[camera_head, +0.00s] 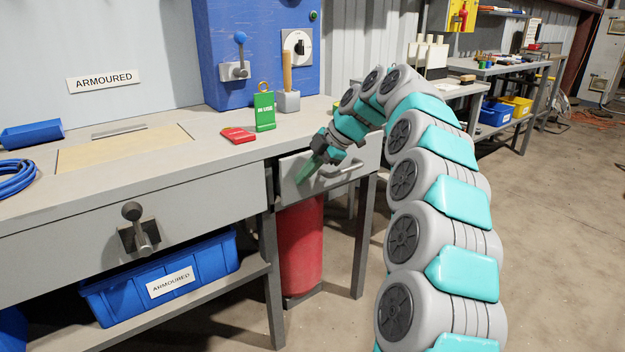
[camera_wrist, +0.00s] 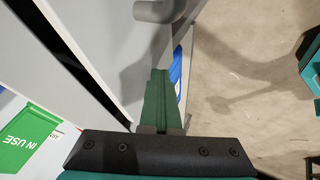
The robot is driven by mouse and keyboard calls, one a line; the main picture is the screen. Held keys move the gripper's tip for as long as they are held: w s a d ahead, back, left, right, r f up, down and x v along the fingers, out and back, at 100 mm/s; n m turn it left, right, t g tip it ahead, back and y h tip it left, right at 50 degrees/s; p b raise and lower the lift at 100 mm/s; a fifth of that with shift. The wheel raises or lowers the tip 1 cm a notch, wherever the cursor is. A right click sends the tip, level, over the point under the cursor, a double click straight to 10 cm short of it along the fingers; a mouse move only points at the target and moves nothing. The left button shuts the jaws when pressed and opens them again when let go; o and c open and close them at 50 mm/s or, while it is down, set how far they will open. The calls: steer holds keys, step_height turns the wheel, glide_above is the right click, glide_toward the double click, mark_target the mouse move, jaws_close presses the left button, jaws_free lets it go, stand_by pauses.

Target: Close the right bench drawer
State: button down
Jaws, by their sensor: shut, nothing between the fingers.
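The right bench drawer (camera_head: 350,162) is a grey front under the bench top's right end, with a grey bar handle (camera_head: 340,174). It stands a little proud of the bench, with a dark gap at its left side. In the wrist view the drawer front (camera_wrist: 105,45) lies left of the fingers, with a dark gap along the bench edge and the handle (camera_wrist: 155,10) at the top. My gripper (camera_head: 308,170) is shut and empty, its green fingers pointing down in front of the drawer's left part, left of the handle. The wrist view shows the fingers (camera_wrist: 162,100) close together; I cannot tell whether they touch the drawer.
A green IN USE tag (camera_head: 264,112) and a red tag (camera_head: 238,135) are on the bench top (camera_head: 205,130). The wide left drawer (camera_head: 70,220) has a dark latch (camera_head: 140,230). A red cylinder (camera_head: 300,245) stands below the right drawer. Floor to the right is open.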

steer(key=shift+w+a, duration=0.25)
steer(key=shift+w, duration=0.1)
steer(key=shift+r, duration=0.15)
